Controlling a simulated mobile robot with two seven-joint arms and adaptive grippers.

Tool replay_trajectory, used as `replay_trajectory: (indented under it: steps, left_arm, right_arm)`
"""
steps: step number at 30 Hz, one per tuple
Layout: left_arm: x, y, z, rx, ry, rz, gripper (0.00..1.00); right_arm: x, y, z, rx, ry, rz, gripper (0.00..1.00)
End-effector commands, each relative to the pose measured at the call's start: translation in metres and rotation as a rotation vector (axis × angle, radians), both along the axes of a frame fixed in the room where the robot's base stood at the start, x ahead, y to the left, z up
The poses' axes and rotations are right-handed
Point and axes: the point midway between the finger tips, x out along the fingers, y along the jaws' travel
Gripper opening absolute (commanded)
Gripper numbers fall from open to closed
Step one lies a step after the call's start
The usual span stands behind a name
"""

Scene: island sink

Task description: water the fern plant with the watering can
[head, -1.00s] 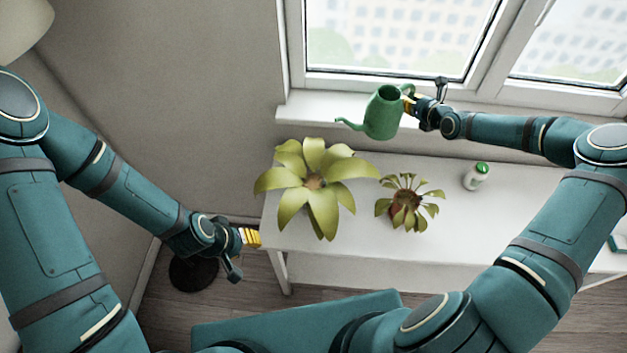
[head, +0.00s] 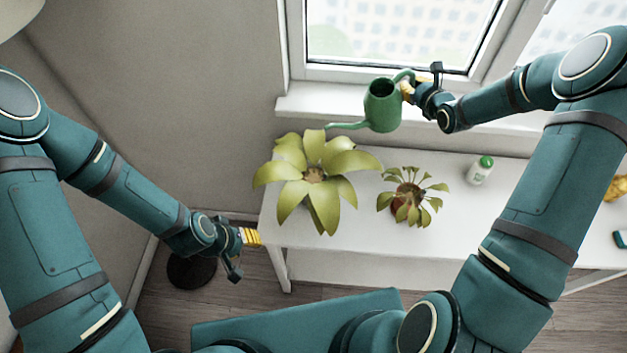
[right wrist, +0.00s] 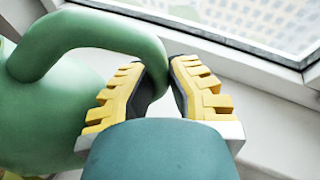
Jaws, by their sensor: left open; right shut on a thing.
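The green watering can (head: 382,108) is held up near the window, with its spout pointing left, close to the top leaves of the larger plant. My right gripper (head: 408,90) is shut on its handle; the right wrist view shows the yellow fingers (right wrist: 168,88) around the handle (right wrist: 110,35). A large yellow-green leafy plant (head: 330,190) stands on the left of the white table. A smaller leafy plant (head: 408,197) stands to its right. I cannot tell for sure which one is the fern. My left gripper (head: 252,237) is open and empty by the table's left edge.
The white table (head: 350,245) stands below the window sill (head: 300,104). A white bottle with a green cap (head: 480,170) stands on the table, right of the smaller plant. A dark round base (head: 192,270) is on the floor at left.

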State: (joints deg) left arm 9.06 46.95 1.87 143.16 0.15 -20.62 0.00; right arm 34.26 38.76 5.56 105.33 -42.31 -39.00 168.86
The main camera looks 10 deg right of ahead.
Motion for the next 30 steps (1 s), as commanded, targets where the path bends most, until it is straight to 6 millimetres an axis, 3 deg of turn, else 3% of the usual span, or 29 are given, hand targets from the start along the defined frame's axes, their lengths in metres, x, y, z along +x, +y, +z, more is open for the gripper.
replay_trajectory:
  steps: [18, 30]
  left_arm:
    - [0.002, -0.002, -0.029, 0.005, -0.003, 0.001, 0.41]
    - [0.002, -0.002, -0.031, 0.006, -0.003, 0.001, 0.41]
  right_arm:
    - [-0.004, 0.017, 0.007, -0.106, -0.045, 0.007, 0.0]
    - [-0.004, 0.018, 0.007, -0.117, -0.049, 0.007, 0.0]
